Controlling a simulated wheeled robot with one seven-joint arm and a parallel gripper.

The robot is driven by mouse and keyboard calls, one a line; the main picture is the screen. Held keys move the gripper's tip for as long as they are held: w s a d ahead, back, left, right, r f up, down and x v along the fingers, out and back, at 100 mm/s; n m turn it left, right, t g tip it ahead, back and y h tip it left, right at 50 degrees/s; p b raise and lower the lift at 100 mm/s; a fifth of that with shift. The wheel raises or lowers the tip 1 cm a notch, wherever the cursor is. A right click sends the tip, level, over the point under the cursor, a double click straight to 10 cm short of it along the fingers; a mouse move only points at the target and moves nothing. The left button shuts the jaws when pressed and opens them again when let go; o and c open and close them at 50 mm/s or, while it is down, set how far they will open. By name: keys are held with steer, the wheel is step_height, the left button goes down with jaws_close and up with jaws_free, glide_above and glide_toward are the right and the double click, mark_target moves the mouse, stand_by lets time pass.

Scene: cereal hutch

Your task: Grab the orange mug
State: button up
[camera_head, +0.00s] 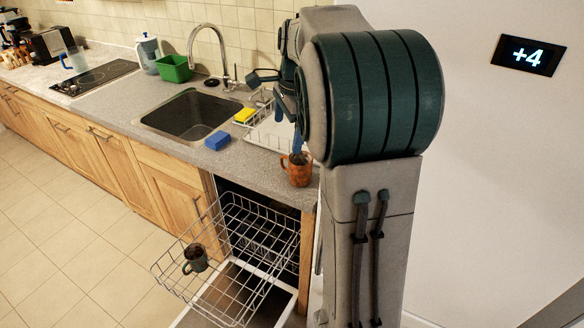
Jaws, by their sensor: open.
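The orange mug (298,170) stands upright on the grey counter, near its right end and close to the wall. Its inside is dark, and a narrow blue item shows just above its rim; I cannot tell if it is in the mug or behind it. My gripper (264,82) is partly hidden by my own arm. My arm covers the area just right of and above the mug.
A dish rack (254,137) and a blue sponge (217,140) lie left of the mug. A yellow sponge (244,115) is near the sink (189,115). Below, the dishwasher's wire rack (232,222) is pulled out, holding a dark mug (195,258). A faucet (222,62) rises behind the sink.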

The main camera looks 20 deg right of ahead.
steer(key=w+d+f+m+g+b, duration=0.2)
steer(key=w+d+f+m, duration=0.5)
steer(key=w+f+m, duration=0.4)
steer(key=p, duration=0.1)
glide_toward(299, 165)
steer(key=s+a+f, duration=0.2)
steer(key=a, duration=0.1)
steer(key=shift+n+h, duration=0.3)
steer(key=shift+h, duration=0.1)
steer(key=f, duration=0.1)
steer(key=f+p, duration=0.1)
steer(key=f, duration=0.1)
steer(key=s+d+f+p, duration=0.1)
steer(key=shift+f, duration=0.75)
steer(key=c, duration=1.3)
